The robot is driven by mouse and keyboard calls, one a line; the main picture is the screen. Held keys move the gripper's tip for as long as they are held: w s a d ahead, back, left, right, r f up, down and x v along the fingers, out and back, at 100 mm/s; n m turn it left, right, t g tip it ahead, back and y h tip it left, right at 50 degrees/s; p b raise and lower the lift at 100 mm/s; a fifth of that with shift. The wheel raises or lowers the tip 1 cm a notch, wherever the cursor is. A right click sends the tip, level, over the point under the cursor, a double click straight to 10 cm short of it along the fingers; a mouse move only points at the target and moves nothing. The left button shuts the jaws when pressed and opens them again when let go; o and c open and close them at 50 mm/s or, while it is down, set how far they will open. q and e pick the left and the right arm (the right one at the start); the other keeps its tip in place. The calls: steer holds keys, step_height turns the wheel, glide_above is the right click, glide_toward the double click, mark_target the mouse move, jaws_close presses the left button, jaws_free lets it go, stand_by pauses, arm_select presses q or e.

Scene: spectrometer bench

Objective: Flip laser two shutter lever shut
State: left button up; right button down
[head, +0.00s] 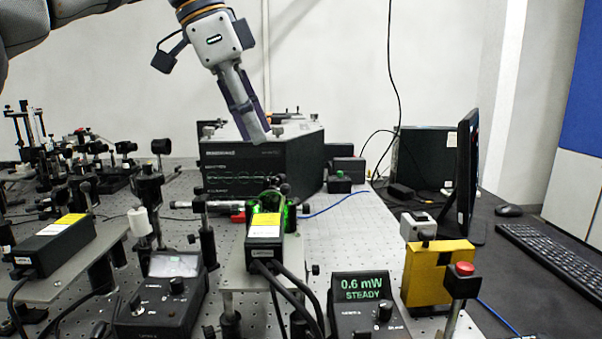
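Two black laser boxes with yellow and white labels sit on raised plates: one laser (55,243) at the left, another laser (264,229) at centre. I cannot read which is laser two. Green light glows at the far end of the centre laser. I cannot clearly make out a shutter lever among the parts there. My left gripper (261,139) points down from the top, in front of the large black spectrometer box (255,170) in the picture, apart from the centre laser. Its fingers are seen edge-on, so their opening is hidden. My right gripper is not in view.
A meter (360,285) reads "0.6 mW STEADY". An analogue meter (168,285) stands left of it. A yellow block (438,277) and a red-topped post (463,285) stand right. Optic mounts and posts crowd the left. The bench (345,225) is clearer right of centre.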

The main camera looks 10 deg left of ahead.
arm_select(q)
steer(key=x, duration=0.3)
steer(key=s+x, duration=0.1)
steer(key=x, duration=0.6)
steer(key=shift+s+d+f, duration=0.15)
steer(key=shift+d+f, duration=0.15)
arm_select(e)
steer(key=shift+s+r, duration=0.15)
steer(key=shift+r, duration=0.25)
arm_select(q)
steer(key=shift+c, duration=0.5)
